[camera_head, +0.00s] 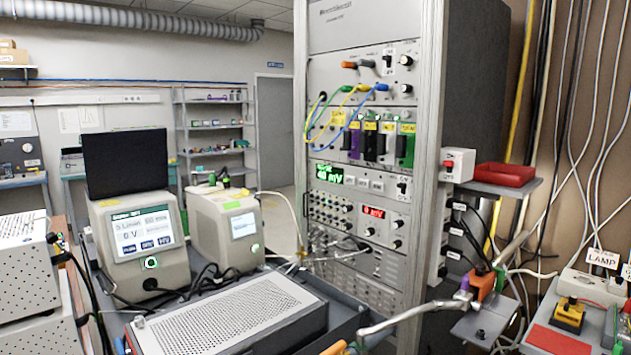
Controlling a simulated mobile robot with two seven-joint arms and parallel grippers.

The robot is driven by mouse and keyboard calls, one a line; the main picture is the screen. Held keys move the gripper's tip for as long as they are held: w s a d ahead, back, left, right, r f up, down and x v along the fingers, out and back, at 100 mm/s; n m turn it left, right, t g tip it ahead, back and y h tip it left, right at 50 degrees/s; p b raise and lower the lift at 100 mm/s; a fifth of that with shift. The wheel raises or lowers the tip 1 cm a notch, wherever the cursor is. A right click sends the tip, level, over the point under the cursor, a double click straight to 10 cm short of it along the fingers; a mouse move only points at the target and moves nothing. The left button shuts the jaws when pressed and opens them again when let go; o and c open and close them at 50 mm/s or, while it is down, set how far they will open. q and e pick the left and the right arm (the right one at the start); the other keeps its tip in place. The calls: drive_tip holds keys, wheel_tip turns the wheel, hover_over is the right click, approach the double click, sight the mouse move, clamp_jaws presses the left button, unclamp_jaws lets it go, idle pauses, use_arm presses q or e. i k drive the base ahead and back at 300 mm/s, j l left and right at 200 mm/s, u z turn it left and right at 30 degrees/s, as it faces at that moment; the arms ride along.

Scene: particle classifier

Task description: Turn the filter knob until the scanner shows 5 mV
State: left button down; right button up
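The tall grey instrument rack (424,140) stands right of centre. A green display (326,173) on it appears to read 40 mV. Below and to the right, a red display (373,212) appears to read 0 mV. Dark round knobs (398,224) sit beside the red display. Another knob (402,188) sits to the right of the green display, next to a small white label. More knobs (406,60) are near the rack's top. The labels are too small to tell which knob is the filter knob or which display is the scanner. Neither of my grippers is in view.
Two beige devices with screens (143,235) (243,225) stand at left on a bench with a perforated metal box (228,318). A grey tube (420,312) crosses at the lower front. A red tray (504,175) sits right of the rack. Cables hang along the right wall.

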sight(405, 60)
drive_tip(key=l, duration=0.4)
drive_tip(key=i+l, duration=0.15)
drive_tip(key=l, duration=0.7)
drive_tip(key=i+l+u, duration=0.1)
drive_tip(key=l+u, duration=0.55)
